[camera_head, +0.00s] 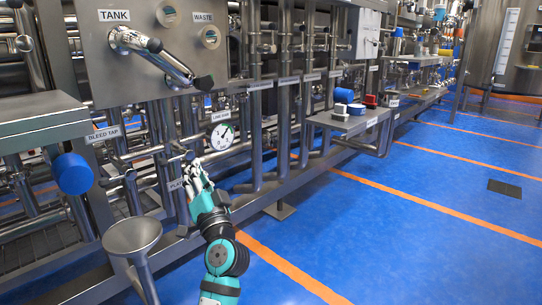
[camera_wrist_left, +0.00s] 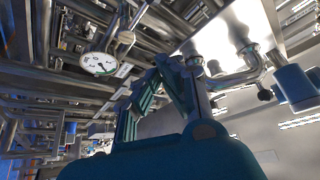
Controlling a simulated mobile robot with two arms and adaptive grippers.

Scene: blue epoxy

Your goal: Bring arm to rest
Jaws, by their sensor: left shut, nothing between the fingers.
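My left arm, teal and black, rises from the bottom of the head view. Its left gripper (camera_head: 194,168) is in front of the pipe rack, below and to the left of a round white gauge (camera_head: 222,136). In the left wrist view the fingers of the left gripper (camera_wrist_left: 165,68) come together at the tips, with nothing between them. The gauge (camera_wrist_left: 98,64) shows to the left of the fingers there. Whether the fingertips touch any pipe is unclear. My right gripper is not in view.
A panel (camera_head: 95,50) with TANK and WASTE labels and a lever (camera_head: 160,55) stands above. A blue knob (camera_head: 72,174) and a grey funnel (camera_head: 132,236) are at left. A shelf (camera_head: 345,124) holds small blue and red items. Blue floor (camera_head: 400,230) is clear at right.

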